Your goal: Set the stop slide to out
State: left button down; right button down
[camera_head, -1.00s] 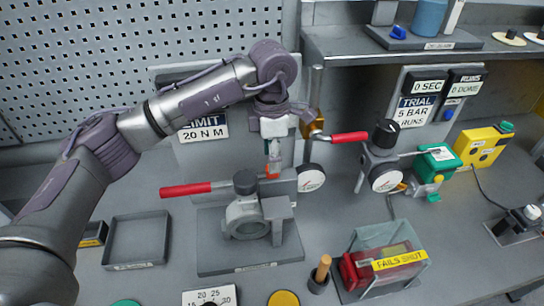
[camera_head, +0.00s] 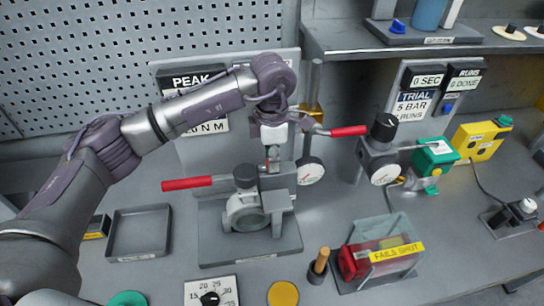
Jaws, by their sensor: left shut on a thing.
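The valve fixture's base plate (camera_head: 222,257) is on the bench, with a grey valve body (camera_head: 243,214), a black knob (camera_head: 245,176) and a red-handled lever (camera_head: 188,183) pointing left. A grey block (camera_head: 279,205) stands at the valve's right. My left gripper (camera_head: 271,160) reaches down just behind this block. It is shut on a small part there that looks like the stop slide; its fingers largely hide it, so I cannot read its position. My right gripper is not in view.
A pressure gauge (camera_head: 310,171) and a second red lever (camera_head: 349,131) are close right of my gripper. A clear-covered red box (camera_head: 382,258) stands front right. An empty grey tray (camera_head: 140,233) lies left. The pegboard (camera_head: 100,60) is behind.

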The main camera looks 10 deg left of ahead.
aim_at(284, 168)
pick_arm(q)
jog(key=shift+w+d+f+b, duration=0.1)
jog(key=shift+w+d+b, duration=0.15)
jog(key=shift+d+b, duration=0.35)
jog(key=shift+w+d+f+b, duration=0.1)
jog(key=shift+w+d+b, duration=0.15)
jog(key=shift+d+b, duration=0.3)
jog(key=shift+w+d+r, duration=0.1)
jog(key=shift+d+r, duration=0.05)
jog(key=shift+r, duration=0.05)
jog(key=c, duration=1)
grip_release()
jog(key=shift+o, duration=0.2)
jog(key=shift+r, duration=0.1)
notch_tip(284, 168, up, 12)
